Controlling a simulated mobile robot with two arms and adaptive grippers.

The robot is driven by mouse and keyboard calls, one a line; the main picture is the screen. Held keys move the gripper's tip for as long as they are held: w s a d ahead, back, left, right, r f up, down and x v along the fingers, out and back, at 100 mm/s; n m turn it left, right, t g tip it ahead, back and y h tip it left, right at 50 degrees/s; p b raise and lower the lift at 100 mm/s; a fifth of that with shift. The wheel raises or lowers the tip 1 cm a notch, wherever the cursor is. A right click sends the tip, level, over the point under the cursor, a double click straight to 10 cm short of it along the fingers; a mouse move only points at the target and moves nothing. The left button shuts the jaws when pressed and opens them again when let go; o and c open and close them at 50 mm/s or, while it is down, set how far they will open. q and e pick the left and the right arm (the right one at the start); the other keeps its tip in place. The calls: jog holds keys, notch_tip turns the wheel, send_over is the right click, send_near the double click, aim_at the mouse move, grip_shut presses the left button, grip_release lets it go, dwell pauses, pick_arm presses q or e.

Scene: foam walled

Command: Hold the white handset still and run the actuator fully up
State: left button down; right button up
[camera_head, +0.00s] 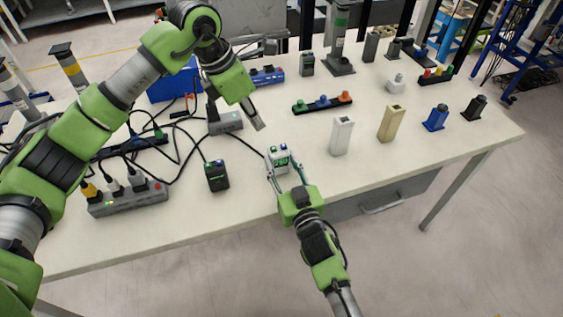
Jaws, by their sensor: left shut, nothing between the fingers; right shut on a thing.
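The white handset (279,156) stands near the front edge of the table, with a green display on its face. My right gripper (286,174) is shut on it from the front, one finger on each side. My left gripper (259,123) is shut and empty, above the table behind and a little left of the handset, apart from it. A tall grey column (338,42) with a green band stands at the back, its top cut off by the picture edge; I cannot tell whether it is the actuator.
A dark handset (217,176) stands left of the white one. Power strips (128,198) and loose cables lie on the left. A white block (341,136) and a tan block (391,123) stand to the right. The table (440,160) is clear at its front right.

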pick_arm(q)
jog(key=d+n+t+h, duration=0.1)
jog(key=n, duration=0.2)
jog(key=w+d+r+n+t+h, duration=0.1)
jog(key=n+h, duration=0.1)
jog(key=n, duration=0.1)
jog(key=d+n+h, duration=0.1)
jog(key=n, duration=0.2)
jog(key=shift+w+r+n+t, duration=0.3)
jog(key=shift+r+n+t, duration=0.05)
jog(key=shift+n+t, duration=0.05)
send_near(280, 146)
jog(key=shift+w+d+f, duration=0.55)
jog(key=shift+d+f, duration=0.05)
jog(key=shift+d, duration=0.25)
jog(key=shift+w+d+f, duration=0.5)
jog(key=shift+d+f, duration=0.1)
jog(key=shift+d, duration=0.3)
jog(key=shift+f, duration=0.4)
jog(key=shift+f, duration=0.55)
dwell(3.6)
